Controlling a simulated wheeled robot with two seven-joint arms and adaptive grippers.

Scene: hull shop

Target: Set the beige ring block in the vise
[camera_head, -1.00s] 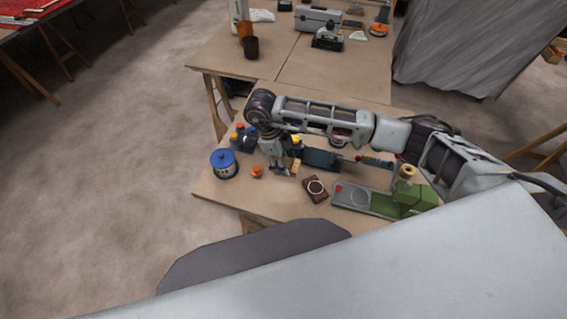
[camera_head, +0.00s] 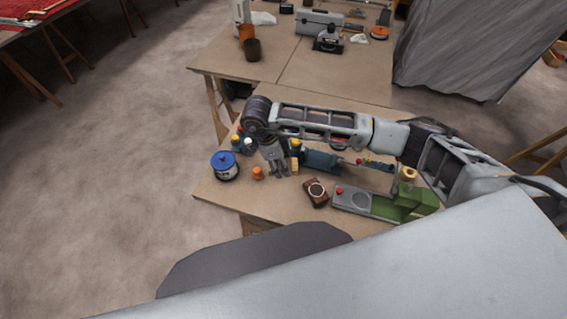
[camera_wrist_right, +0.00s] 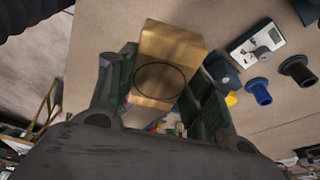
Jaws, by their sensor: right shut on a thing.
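The beige ring block (camera_wrist_right: 165,75) is a tan block with a black circle on its face, in the right wrist view between the two fingers of my right gripper (camera_wrist_right: 160,98), which is shut on it. In the head view my right gripper (camera_head: 279,174) points down over the near table, with the small beige block (camera_head: 295,166) at its fingertips. I cannot tell if the block is clear of the table. A blue-grey body (camera_head: 321,160) with a rod lies right of the gripper, partly behind my arm; I cannot tell if it is the vise. My left gripper is not in view.
A brown block with a pale ring (camera_head: 317,193) lies right of the gripper. A green device (camera_head: 413,200) with a grey bed stands at the right. A blue pot (camera_head: 224,166) and an orange item (camera_head: 258,173) are at the left. The front table edge is clear.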

